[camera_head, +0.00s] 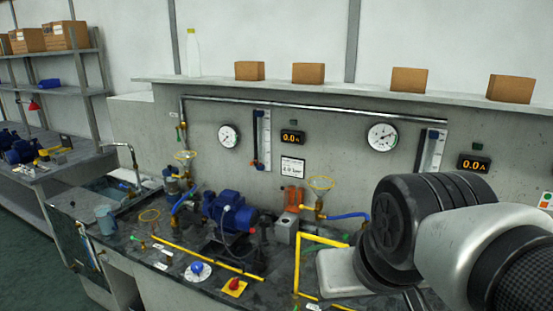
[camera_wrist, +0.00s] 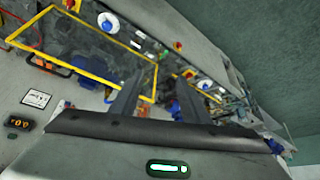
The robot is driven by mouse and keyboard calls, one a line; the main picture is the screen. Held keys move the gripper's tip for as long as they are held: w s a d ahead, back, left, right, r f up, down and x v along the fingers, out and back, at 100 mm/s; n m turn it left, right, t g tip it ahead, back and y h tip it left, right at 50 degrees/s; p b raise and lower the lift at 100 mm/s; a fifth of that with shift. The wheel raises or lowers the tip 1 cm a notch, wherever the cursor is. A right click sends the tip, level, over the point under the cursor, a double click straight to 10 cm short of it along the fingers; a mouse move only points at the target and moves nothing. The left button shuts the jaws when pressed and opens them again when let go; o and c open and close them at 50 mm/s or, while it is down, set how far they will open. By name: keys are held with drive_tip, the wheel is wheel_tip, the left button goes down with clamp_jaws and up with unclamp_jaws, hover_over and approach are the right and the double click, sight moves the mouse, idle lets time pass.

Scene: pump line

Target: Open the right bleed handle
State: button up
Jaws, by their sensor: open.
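I cannot single out the right bleed handle in either view; the right end of the bench is partly hidden by my arm in the head view. In the head view my gripper is hidden behind my arm.
A blue pump (camera_head: 229,211) stands on the dark bench mid-picture. A red knob on a yellow plate (camera_head: 234,286) and a blue knob (camera_head: 197,268) sit at the front. Two gauges (camera_head: 229,136) (camera_head: 382,136) hang on the panel. Boxes (camera_head: 308,73) stand on the ledge above.

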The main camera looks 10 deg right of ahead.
drive_tip(key=w+d+f+m+b, duration=0.1)
drive_tip(key=w+f+m+b, duration=0.2)
drive_tip(key=w+m, duration=0.1)
drive_tip(key=w+d+f+m+g+b, duration=0.1)
drive_tip(key=w+d+f+m+b, duration=0.1)
drive_tip(key=w+f+m+b, duration=0.1)
drive_tip(key=w+d+f+m+g+b, duration=0.1)
drive_tip(key=w+f+m+b, duration=0.2)
drive_tip(key=w+f+m, duration=0.1)
drive_tip(key=shift+w+d+f+m+h+b, duration=0.2)
drive_tip(key=shift+w+d+m+h+b, duration=0.15)
drive_tip(key=shift+m, duration=0.45)
drive_tip(key=shift+c, duration=1.2)
drive_tip(key=w+d+f+m+g+b, duration=0.2)
drive_tip(key=w+d+f+m+b, duration=0.4)
drive_tip(key=w+f+m, duration=0.5)
drive_tip(key=f+b, duration=0.1)
drive_tip(key=f, duration=0.4)
drive_tip(key=w+f, duration=0.1)
drive_tip(key=f, duration=0.5)
drive_tip(key=d+f+b, duration=0.1)
drive_tip(key=f, duration=0.5)
drive_tip(key=shift+w+f+b, duration=0.15)
drive_tip(key=shift+f+b, duration=0.05)
drive_tip(key=shift+b, duration=0.15)
clamp_jaws()
